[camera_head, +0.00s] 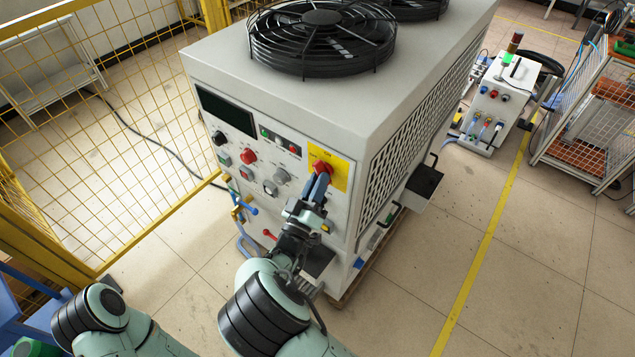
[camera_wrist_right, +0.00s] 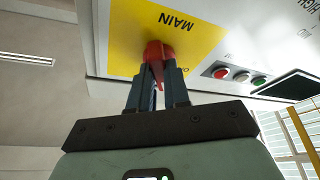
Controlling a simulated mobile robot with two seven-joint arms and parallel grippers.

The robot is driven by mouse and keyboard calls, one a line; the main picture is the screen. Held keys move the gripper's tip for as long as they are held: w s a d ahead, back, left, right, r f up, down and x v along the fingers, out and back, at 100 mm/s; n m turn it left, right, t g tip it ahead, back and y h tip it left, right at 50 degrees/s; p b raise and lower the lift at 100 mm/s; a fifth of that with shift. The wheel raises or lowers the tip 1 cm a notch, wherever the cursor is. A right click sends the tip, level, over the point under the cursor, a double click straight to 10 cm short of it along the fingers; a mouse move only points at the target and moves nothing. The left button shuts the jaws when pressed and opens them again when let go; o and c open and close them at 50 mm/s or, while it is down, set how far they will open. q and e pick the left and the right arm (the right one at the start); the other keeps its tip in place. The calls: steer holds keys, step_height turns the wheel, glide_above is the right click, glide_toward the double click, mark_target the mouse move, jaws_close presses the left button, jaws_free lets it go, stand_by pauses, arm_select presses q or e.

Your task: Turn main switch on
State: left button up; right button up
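The main switch (camera_head: 321,166) is a red rotary knob on a yellow plate (camera_head: 341,175), at the upper right of the heater's front panel. In the right wrist view the red knob (camera_wrist_right: 158,52) stands in front of the yellow plate (camera_wrist_right: 195,35), which reads "MAIN" upside down. My right gripper (camera_head: 319,180) is at the knob, with its fingertips (camera_wrist_right: 158,74) on both sides of the red handle and close against it. The fingers partly hide the knob and the marking beside it. Of my left side only arm links show; its gripper is out of view.
The heater cabinet (camera_head: 300,105) carries black fans (camera_head: 322,38) on top. A dark display (camera_head: 227,111), a red button (camera_head: 248,156) and other knobs lie left of the switch. A yellow mesh fence (camera_head: 120,110) stands at left.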

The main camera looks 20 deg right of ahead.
jaws_close()
arm_select(q)
steer(key=s+f+b, duration=0.3)
steer(key=f+b, duration=0.4)
steer(key=f, duration=0.1)
steer(key=shift+s+f+g, duration=0.15)
steer(key=shift+s+g, duration=0.1)
steer(key=shift+g, duration=0.05)
arm_select(e)
steer(key=shift+w+a+f+m+g+h, duration=0.1)
steer(key=shift+m+g+h, duration=0.45)
steer(key=shift+m, duration=0.95)
steer(key=shift+w+r+m+g+h, duration=0.1)
steer(key=shift+m+g+h, duration=0.45)
steer(key=shift+m, duration=0.95)
steer(key=shift+w+a+f+m+g+h, duration=0.1)
steer(key=shift+m+g+h, duration=0.2)
steer(key=shift+m+h, duration=0.8)
steer(key=shift+m, duration=0.5)
steer(key=shift+y, duration=0.4)
steer(key=o, duration=0.7)
jaws_free()
steer(key=shift+c, duration=0.2)
arm_select(q)
steer(key=shift+w+f+b, duration=0.15)
steer(key=shift+f+b, duration=0.4)
steer(key=shift+b, duration=0.4)
arm_select(e)
steer(key=v, duration=1.3)
steer(key=shift+a, duration=0.15)
